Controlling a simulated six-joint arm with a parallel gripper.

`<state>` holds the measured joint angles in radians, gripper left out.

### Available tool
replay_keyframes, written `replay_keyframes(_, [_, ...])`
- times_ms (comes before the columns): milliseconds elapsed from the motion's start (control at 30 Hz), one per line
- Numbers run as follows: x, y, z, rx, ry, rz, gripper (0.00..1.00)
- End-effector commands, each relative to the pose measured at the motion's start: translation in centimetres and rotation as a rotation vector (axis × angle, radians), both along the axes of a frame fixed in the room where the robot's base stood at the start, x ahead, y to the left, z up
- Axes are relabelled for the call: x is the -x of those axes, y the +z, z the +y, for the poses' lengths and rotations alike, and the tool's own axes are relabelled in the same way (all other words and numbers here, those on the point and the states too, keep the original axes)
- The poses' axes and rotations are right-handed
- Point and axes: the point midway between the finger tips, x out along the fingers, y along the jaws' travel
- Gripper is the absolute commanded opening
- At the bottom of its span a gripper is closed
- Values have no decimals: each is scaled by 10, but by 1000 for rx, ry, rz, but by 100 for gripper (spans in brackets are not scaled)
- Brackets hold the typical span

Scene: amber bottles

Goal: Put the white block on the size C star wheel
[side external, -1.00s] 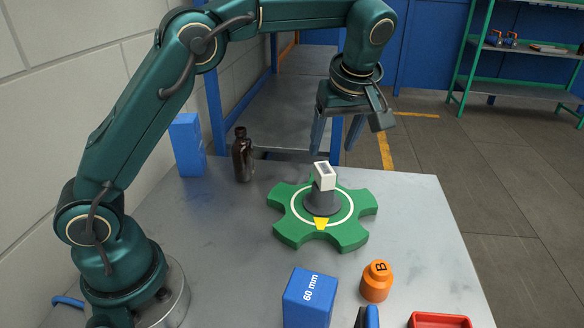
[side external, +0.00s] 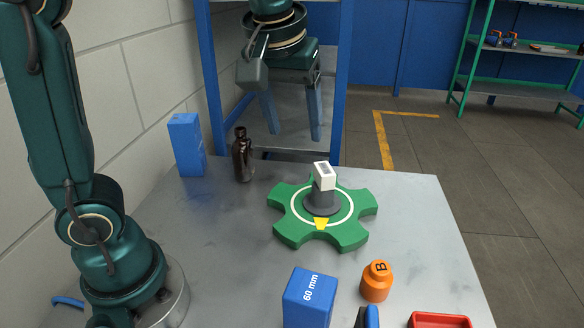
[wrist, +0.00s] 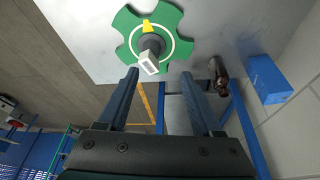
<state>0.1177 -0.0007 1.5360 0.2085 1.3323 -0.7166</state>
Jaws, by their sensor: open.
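A small white block (side external: 324,176) with a dark patch on its face rests on top of the grey hub (side external: 321,200) of a green star wheel (side external: 350,235). The wheel lies flat on the table, with a white ring and a yellow mark; I see no size letter on it. In the wrist view the block (wrist: 148,66) and wheel (wrist: 128,22) lie beyond my fingertips. My gripper (side external: 293,132) is open and empty, behind and left of the block and clear of it. Its two fingers also show apart in the wrist view (wrist: 158,75).
A dark amber bottle (side external: 242,160) and a tall blue block (side external: 187,146) stand at the back left. At the front are a blue 60 mm block (side external: 309,300), an orange piece marked B (side external: 376,283) and a red tray (side external: 440,320). The table left of the wheel is clear.

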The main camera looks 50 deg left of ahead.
Motion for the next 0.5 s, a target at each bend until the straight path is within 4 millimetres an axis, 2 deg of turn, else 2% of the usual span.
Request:
replay_keyframes(33, [15, -1, 1, 2, -58, -11, 67])
replay_keyframes(300, [78, -29, -5, -16, -375, -80, 67])
replay_keyframes(500, [106, -55, -10, -47, -522, -127, 67])
